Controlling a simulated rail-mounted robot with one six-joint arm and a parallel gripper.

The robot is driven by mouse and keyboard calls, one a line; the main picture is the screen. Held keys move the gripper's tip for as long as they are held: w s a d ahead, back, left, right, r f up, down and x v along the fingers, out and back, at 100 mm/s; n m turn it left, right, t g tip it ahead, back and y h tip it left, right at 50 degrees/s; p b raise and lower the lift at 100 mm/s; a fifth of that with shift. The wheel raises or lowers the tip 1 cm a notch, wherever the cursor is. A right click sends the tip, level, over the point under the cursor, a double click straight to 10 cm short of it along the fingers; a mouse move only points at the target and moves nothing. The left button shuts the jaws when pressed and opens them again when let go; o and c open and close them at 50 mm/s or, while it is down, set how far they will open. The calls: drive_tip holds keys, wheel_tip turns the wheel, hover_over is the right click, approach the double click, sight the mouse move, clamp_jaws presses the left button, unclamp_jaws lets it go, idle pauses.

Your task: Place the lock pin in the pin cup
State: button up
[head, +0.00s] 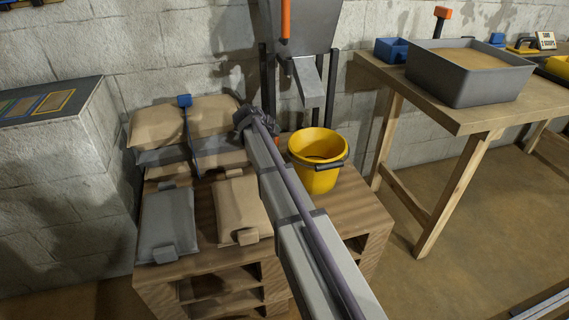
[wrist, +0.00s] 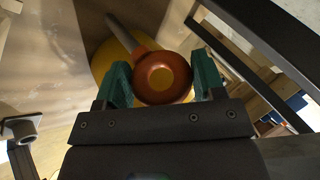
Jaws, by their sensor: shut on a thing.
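A grey shaft (wrist: 122,34) runs up and left from behind the orange piece. A yellow surface lies behind it; I cannot tell what it belongs to. In the head view the gripper and pin are hidden, with my arm crossing the middle. I cannot make out the pin cup for certain in either view.
A yellow bucket (head: 314,178) stands on the wooden pallet (head: 350,212), right of my arm and below a grey hopper chute (head: 306,80). Sacks (head: 243,203) lie to the left. A workbench (head: 455,115) with a grey sand tray (head: 440,78) stands at right.

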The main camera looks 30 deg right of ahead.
wheel_tip(320, 180, down, 3)
drive_tip(key=shift+f+b, duration=0.1)
drive_tip(key=shift+b, duration=0.4)
drive_tip(key=shift+r, duration=0.25)
drive_tip(key=shift+w+d, duration=0.3)
drive_tip(key=shift+d, duration=0.35)
drive_tip(key=shift+w+d, duration=0.25)
drive_tip(key=shift+d, duration=0.35)
drive_tip(key=shift+b+x, duration=0.45)
drive_tip(key=shift+x, duration=0.5)
drive_tip(key=o, duration=0.5)
drive_tip(key=shift+c, duration=0.2)
drive_tip(key=o, duration=0.5)
drive_tip(key=shift+c, duration=0.2)
